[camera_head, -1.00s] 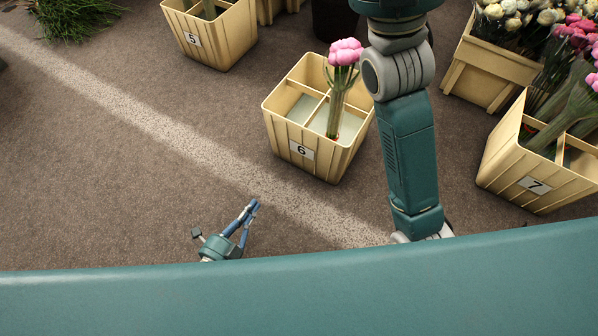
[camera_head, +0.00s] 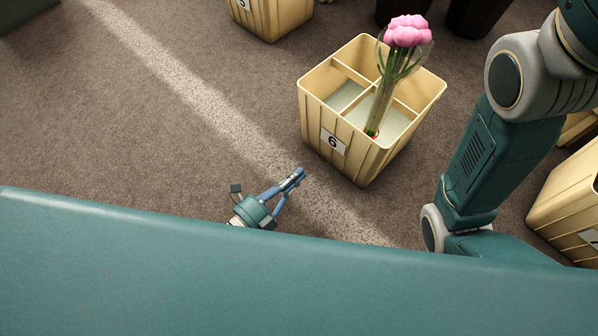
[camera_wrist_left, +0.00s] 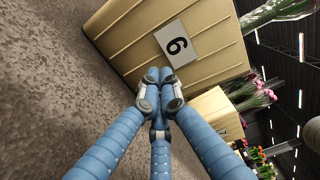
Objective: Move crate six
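Crate six (camera_head: 350,157) is a cream slatted crate with a white "6" label, standing upright on the floor right of centre in the head view. Dividers split it into compartments. In the left wrist view the blue fingers (camera_wrist_left: 160,78) point at the labelled wall of crate six (camera_wrist_left: 130,45). My right gripper is out of view.
Another crate (camera_head: 275,18) stands at the top, and crate seven (camera_head: 570,205) is at the right edge. Dark buckets (camera_head: 480,15) stand behind crate six. My right arm fills the space to its right. The floor (camera_head: 130,130) on the left is clear.

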